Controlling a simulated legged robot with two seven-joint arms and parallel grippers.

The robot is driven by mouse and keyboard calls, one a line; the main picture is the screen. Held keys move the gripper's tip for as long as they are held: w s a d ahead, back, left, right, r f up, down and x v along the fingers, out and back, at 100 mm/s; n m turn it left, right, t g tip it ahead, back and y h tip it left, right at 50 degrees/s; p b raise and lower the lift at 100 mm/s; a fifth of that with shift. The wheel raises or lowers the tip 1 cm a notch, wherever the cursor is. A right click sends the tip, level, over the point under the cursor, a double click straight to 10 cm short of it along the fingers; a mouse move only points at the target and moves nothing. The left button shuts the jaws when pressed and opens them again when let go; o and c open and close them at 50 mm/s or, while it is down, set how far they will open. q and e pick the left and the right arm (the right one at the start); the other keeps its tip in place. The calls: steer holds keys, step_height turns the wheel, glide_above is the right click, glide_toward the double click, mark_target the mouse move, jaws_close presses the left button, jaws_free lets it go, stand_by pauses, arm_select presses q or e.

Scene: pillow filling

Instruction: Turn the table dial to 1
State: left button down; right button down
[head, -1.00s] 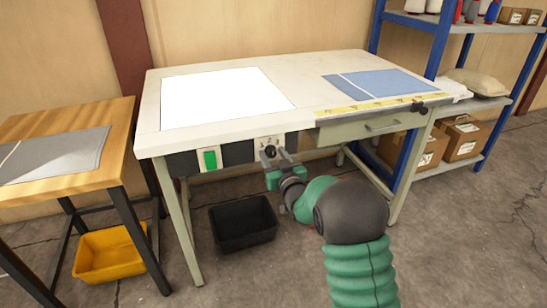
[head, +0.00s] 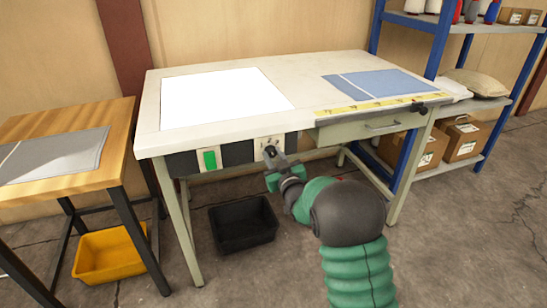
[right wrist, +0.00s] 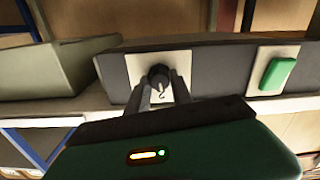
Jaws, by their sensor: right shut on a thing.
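The table dial is a small black knob on a pale square plate on the table's front panel. The right wrist view shows the knob (right wrist: 158,76) between my right gripper's fingers, and the plate (right wrist: 135,65) behind it. A small curved mark shows near the knob; the dial's setting cannot be read. My right gripper (head: 270,154) is at the plate (head: 262,143) under the table's front edge, and its fingers (right wrist: 161,92) are shut on the knob. In the head view the gripper mostly hides the knob. My left gripper is not in view.
A green switch (head: 210,159) sits left of the dial on the same panel. The worktable (head: 310,90) carries a white sheet (head: 225,97) and a blue cloth (head: 385,83). A drawer (head: 365,129) is to the right. A black bin (head: 243,224) stands on the floor below.

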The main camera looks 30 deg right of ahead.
steer(key=n, duration=0.4)
steer(key=shift+a, duration=0.1)
steer(key=shift+n+b, duration=0.45)
steer(key=shift+n, duration=1.65)
steer(key=c, duration=1.3)
jaws_free()
steer(key=shift+w, duration=0.1)
steer(key=shift+o, duration=0.8)
